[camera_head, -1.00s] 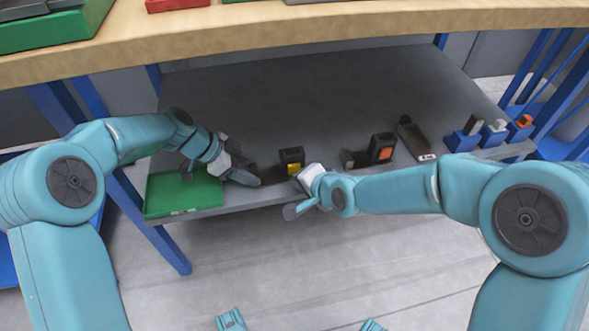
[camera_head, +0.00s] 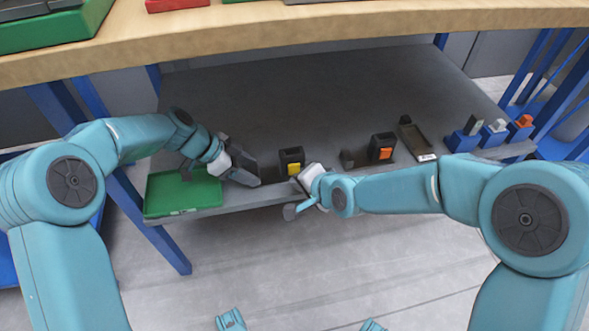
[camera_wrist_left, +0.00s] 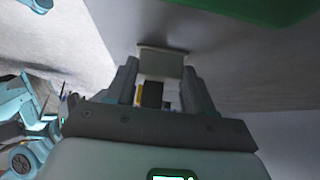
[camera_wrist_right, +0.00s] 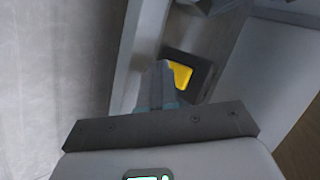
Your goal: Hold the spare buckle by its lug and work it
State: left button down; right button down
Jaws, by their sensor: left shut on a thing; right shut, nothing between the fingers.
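A black buckle with a yellow button (camera_head: 291,160) stands on the grey shelf, near its front edge. My left gripper (camera_head: 250,172) is just left of it, shut on its lug. My right gripper (camera_head: 291,210) is shut and empty, in front of the shelf edge, a little below the buckle in the picture. In the right wrist view the yellow button (camera_wrist_right: 180,75) shows just right of the shut fingertips (camera_wrist_right: 156,80), which partly cover the buckle.
Beyond are a dark narrow tray (camera_head: 415,139) and blue holders (camera_head: 466,139). A green tray (camera_head: 175,207) lies at the shelf's left corner. A wooden tabletop (camera_head: 300,43) overhangs the back.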

jog(key=shift+w, duration=0.15)
jog(key=shift+w+a, duration=0.1)
jog(key=shift+w, duration=0.15)
dwell(0.3)
jog(key=shift+w+a, duration=0.15)
jog(key=shift+w, duration=0.35)
dwell(0.5)
jog(key=shift+s+d, duration=0.25)
jog(key=shift+s, duration=0.65)
jog(key=s, duration=0.2)
jog(key=s+d, duration=0.1)
jog(key=s, duration=0.1)
jog(key=shift+s+d, duration=0.2)
jog(key=shift+s, duration=0.2)
